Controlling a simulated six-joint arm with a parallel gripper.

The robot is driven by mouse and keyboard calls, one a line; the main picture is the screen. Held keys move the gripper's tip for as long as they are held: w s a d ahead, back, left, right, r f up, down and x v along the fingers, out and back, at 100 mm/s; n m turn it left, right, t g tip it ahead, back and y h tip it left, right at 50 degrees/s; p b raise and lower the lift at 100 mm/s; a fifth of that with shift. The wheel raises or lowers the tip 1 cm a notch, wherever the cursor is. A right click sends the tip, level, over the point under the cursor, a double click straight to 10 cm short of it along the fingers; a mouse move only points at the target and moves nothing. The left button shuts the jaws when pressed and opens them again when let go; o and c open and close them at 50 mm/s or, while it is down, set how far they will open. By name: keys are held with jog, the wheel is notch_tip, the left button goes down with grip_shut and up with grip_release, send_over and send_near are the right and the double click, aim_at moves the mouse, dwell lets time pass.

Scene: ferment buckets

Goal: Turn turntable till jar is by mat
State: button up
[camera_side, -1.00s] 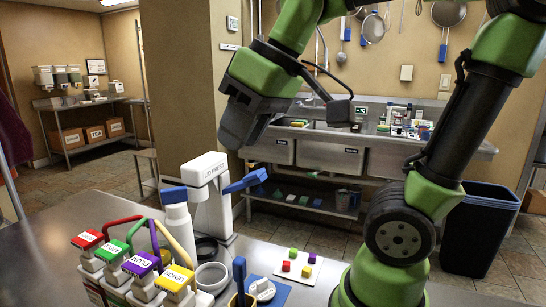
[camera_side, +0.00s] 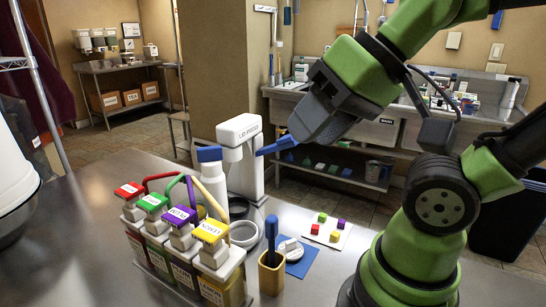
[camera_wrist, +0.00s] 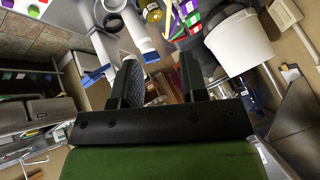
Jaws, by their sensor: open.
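My gripper shows in the wrist view (camera_wrist: 160,78) with its two dark fingers apart and nothing between them. In the side view its dark body is in the air in front of the sinks, right of the white lid press (camera_side: 240,150); the fingertips are not clear there. A small blue mat (camera_side: 299,268) lies on the steel table with a white object (camera_side: 290,249) on it. I cannot make out a turntable or say which vessel is the jar. Several bottles with red, green, purple and yellow tops (camera_side: 180,235) stand in a row at the front left.
A white bottle with a blue cap (camera_side: 210,178) stands by the press. Dark and white rings (camera_side: 243,233) lie in front of it. A wooden holder with a blue-handled tool (camera_side: 271,274) and a white card with colored cubes (camera_side: 325,231) are nearby. A white bucket (camera_side: 14,165) is far left.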

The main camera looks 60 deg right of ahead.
jog(key=w+d+r+n+g, duration=0.1)
jog(key=w+r+n+g, duration=0.1)
jog(key=w+r+n, duration=0.35)
jog(key=n+g+h, duration=0.2)
jog(key=n+g, duration=0.3)
jog(key=n, duration=0.3)
send_over(214, 147)
jog(key=shift+m, duration=0.25)
notch_tip(214, 147, down, 8)
jog(key=shift+w+f, duration=0.1)
jog(key=shift+f, duration=0.1)
notch_tip(214, 147, down, 9)
jog(key=shift+f, duration=0.1)
jog(key=shift+c, duration=0.2)
grip_shut()
